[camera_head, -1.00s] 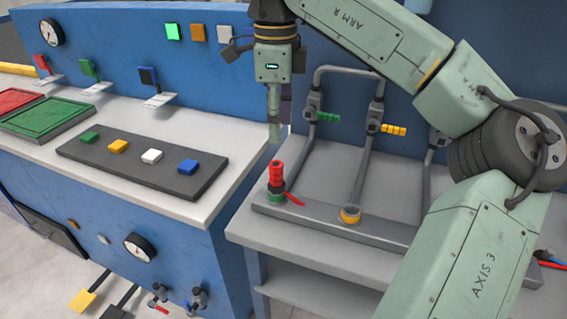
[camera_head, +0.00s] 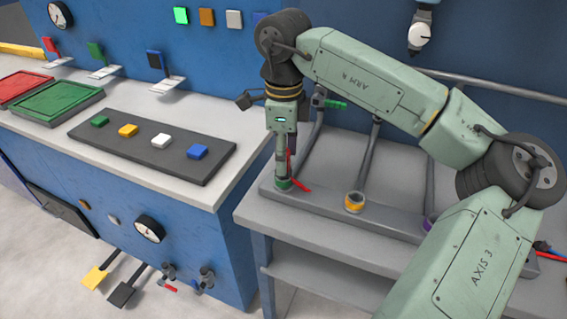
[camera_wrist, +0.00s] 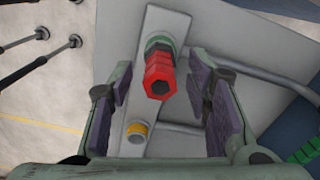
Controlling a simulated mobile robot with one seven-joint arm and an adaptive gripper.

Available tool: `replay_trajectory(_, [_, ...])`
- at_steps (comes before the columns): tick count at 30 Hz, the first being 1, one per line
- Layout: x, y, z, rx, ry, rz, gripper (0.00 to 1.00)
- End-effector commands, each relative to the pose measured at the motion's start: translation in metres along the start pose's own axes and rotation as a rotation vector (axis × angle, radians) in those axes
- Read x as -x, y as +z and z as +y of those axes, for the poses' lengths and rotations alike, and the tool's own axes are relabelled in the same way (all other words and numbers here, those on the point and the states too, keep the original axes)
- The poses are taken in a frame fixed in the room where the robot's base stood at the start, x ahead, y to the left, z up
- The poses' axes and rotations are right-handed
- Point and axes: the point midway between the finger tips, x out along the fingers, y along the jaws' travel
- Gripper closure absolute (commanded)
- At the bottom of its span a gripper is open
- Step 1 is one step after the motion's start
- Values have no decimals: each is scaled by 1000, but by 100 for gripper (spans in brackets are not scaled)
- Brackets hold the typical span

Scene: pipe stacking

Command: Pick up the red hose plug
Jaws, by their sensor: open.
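The red hose plug (camera_wrist: 159,78) stands upright on the green-ringed port (camera_wrist: 158,44) at the end of the grey manifold bar. In the wrist view it lies between the two open fingers of my gripper (camera_wrist: 166,95), with a gap on each side. In the head view my gripper (camera_head: 283,168) points down over that port (camera_head: 283,184) and hides most of the plug.
The grey manifold bar (camera_head: 320,203) also carries a yellow-ringed port (camera_head: 354,201) and a purple-ringed port (camera_head: 429,221). Grey pipes rise behind, one with a green-handled valve (camera_head: 333,104). A console with coloured buttons (camera_head: 161,141) stands to the left.

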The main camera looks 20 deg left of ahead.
Motion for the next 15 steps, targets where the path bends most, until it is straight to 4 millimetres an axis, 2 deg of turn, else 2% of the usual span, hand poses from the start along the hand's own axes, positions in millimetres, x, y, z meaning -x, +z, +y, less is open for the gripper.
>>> replay_trajectory(3, [0, 0, 0, 0, 0, 0, 56])
replay_trajectory(15, [0, 0, 0, 1, 0, 1, 82])
